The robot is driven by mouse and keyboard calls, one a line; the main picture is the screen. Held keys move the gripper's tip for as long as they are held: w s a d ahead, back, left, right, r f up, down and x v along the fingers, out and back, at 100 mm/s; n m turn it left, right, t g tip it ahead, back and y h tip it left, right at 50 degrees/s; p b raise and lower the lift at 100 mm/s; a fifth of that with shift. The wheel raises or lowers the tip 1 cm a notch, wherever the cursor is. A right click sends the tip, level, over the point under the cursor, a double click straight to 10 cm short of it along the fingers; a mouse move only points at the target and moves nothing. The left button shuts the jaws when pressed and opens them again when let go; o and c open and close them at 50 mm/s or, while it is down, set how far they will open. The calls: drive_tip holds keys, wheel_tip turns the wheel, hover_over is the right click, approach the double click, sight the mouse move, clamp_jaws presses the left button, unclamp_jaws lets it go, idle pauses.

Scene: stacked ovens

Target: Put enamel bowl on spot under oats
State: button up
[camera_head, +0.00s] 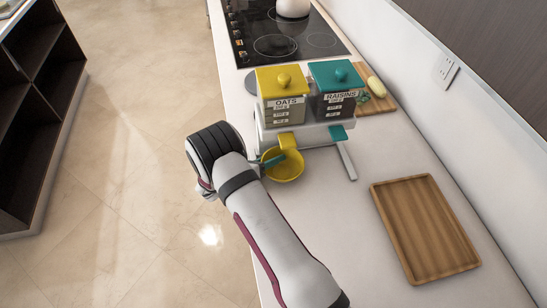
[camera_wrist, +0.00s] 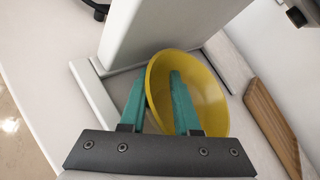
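The yellow enamel bowl (camera_head: 287,175) is on the counter at the front of the dispenser, below the yellow spout (camera_head: 287,141) of the OATS container (camera_head: 283,95). It also shows in the wrist view (camera_wrist: 210,100), close beside the white dispenser stand. My gripper (camera_head: 273,160) is at the bowl's left rim. In the wrist view my gripper (camera_wrist: 157,78) has one teal finger inside the bowl and the other outside. The fingers are apart, with a visible gap around the bowl's wall. The spot under the bowl is hidden.
The RAISINS container (camera_head: 337,88) with a teal spout (camera_head: 338,132) stands right of the oats. A wooden tray (camera_head: 424,228) lies at the right. A cutting board (camera_head: 378,98) and a stovetop (camera_head: 280,36) are behind. The counter between dispenser and tray is clear.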

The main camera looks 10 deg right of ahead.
drive_tip(key=shift+o, duration=0.4)
drive_tip(key=shift+r, duration=0.15)
drive_tip(key=v, duration=1.1)
drive_tip(key=shift+a, duration=0.1)
drive_tip(key=shift+s+a+r, duration=0.1)
drive_tip(key=shift+s+r, duration=0.15)
drive_tip(key=shift+s, duration=0.05)
drive_tip(key=s+d+r+m+g+y, duration=0.2)
drive_tip(key=s+d+r+m+g, duration=0.25)
drive_tip(key=s+r+m, duration=0.4)
drive_tip(key=s+d+r+m+g+y, duration=0.2)
drive_tip(key=s+d+r+m+g, duration=0.3)
drive_tip(key=s+m, duration=0.55)
drive_tip(key=s+a+r+m+t+y, duration=0.1)
drive_tip(key=s+a+m+y, duration=0.2)
drive_tip(key=m, duration=0.5)
drive_tip(key=s+a+r+m+t+y, duration=0.1)
drive_tip(key=s+a+m+y, duration=0.2)
drive_tip(key=s+m+y, duration=0.3)
drive_tip(key=s+m, duration=0.2)
drive_tip(key=m, duration=0.1)
drive_tip(key=shift+a+r, duration=0.2)
drive_tip(key=shift+r, duration=0.15)
